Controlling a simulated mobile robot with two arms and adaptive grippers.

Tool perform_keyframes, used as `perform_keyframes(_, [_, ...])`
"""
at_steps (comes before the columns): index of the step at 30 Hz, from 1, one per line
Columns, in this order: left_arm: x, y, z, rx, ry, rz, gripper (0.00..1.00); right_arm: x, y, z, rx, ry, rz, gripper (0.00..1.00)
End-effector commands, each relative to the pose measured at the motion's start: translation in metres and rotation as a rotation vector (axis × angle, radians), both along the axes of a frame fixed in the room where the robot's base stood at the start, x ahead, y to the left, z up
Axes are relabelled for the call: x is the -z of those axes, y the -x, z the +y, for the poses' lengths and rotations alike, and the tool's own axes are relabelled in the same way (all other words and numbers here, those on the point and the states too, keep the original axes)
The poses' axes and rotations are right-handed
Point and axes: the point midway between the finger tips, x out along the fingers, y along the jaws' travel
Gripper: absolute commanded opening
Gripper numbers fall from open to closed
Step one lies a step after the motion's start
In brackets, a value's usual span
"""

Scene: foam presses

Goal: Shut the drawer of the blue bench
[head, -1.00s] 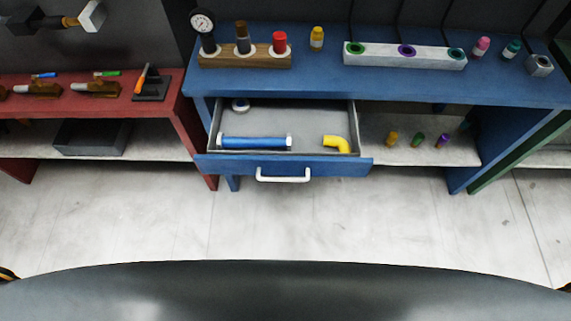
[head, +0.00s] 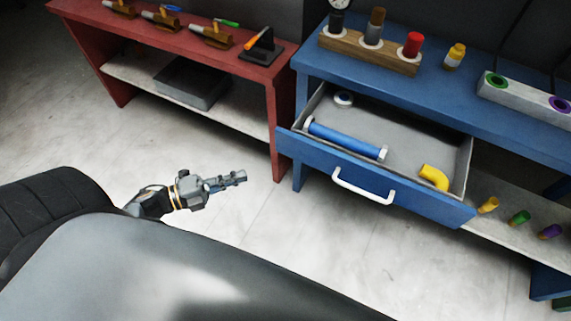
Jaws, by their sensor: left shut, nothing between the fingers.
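The blue bench (head: 405,78) stands at the right in the head view. Its drawer (head: 375,178) is pulled well out, with a white bar handle (head: 362,186) on its blue front. Inside lie a blue cylinder with white ends (head: 346,139), a yellow elbow piece (head: 433,177) and a small white round part (head: 344,99). My left gripper (head: 240,178) is shut and empty, in front of and left of the drawer, apart from it. My right gripper is out of view.
A red bench (head: 200,45) with several tools and a grey bin (head: 192,82) on its shelf stands left of the blue one. A wooden block (head: 369,48) with cylinders sits on the blue bench. The floor before the drawer is clear.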

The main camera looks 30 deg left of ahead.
Motion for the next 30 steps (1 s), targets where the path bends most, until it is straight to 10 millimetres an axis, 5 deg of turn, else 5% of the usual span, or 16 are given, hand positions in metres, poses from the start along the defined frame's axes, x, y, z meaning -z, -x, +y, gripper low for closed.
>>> perform_keyframes(8, [-0.02,-0.001,-0.024,0.102,-0.038,-0.091,0.0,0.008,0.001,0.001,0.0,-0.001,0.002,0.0])
perform_keyframes(21, [-0.02,-0.066,-0.087,0.097,-0.034,-0.091,0.0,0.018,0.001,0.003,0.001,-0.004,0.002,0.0])
perform_keyframes(30, [-0.018,-0.1,-0.085,0.096,-0.036,-0.085,0.0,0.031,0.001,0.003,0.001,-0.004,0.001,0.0])
